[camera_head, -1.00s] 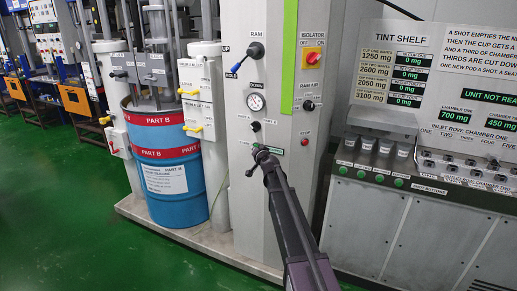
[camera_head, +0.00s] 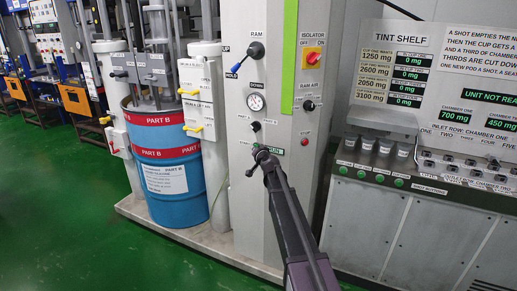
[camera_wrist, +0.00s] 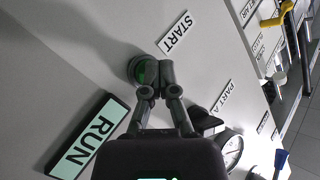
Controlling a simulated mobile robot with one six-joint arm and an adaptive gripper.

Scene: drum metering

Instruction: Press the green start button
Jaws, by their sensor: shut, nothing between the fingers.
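The green start button (camera_wrist: 138,70) is a round button in a dark ring on the grey panel, below the START label (camera_wrist: 175,33) in the wrist view. My gripper (camera_wrist: 155,75) is shut and empty, with its fingertips over the right part of the button. They look to be at or against its face; exact contact cannot be told. A RUN sign (camera_wrist: 88,140) shows light green beside the gripper.
A red stop button (camera_head: 305,142) is to the right. A blue drum (camera_head: 172,190) stands left. The tint shelf bench (camera_head: 390,180) with green buttons stands right.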

